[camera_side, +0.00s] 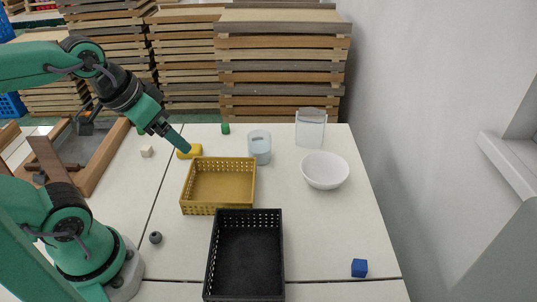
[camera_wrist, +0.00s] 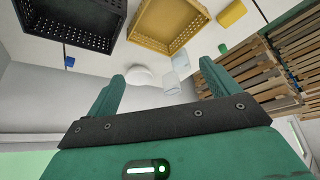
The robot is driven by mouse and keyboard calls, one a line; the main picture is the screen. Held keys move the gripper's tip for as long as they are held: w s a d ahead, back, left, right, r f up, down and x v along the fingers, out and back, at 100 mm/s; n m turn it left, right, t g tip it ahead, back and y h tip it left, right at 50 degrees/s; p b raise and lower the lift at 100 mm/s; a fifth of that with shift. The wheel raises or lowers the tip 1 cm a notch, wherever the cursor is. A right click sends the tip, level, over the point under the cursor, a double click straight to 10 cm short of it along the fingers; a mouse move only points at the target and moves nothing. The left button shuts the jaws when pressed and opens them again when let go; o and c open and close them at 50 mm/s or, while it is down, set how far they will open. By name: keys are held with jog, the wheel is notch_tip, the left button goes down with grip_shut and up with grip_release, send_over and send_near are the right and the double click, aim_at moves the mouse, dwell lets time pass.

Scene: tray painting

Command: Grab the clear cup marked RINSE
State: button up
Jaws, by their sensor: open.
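A clear cup (camera_side: 260,142) with a pale label stands behind the right back corner of the yellow basket. A taller clear container (camera_side: 310,130), also with a label, stands farther back and right. Both labels are too small to read, so I cannot tell which says RINSE. In the wrist view, the cup (camera_wrist: 181,62) and the taller container (camera_wrist: 171,83) show close together beyond my fingers. My gripper (camera_side: 182,144) is open and empty, left of the cup and above the table near a yellow block (camera_side: 190,151).
The yellow basket (camera_side: 219,207) and black basket (camera_side: 248,212) are in the middle. A white bowl (camera_side: 325,171) stands right, a blue cube (camera_side: 359,268) front right. A small green object (camera_side: 225,128) is behind. Stacked boards (camera_side: 282,70) line the back. The right side is mostly clear.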

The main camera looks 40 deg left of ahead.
jog(key=shift+w, duration=0.1)
jog(key=n+g, duration=0.6)
jog(key=n, duration=0.1)
send_over(259, 151)
jog(key=w+a, duration=0.2)
notch_tip(259, 151, down, 16)
jog(key=shift+a+f, duration=0.15)
jog(key=shift+f, duration=1.35)
jog(key=shift+f, duration=2.6)
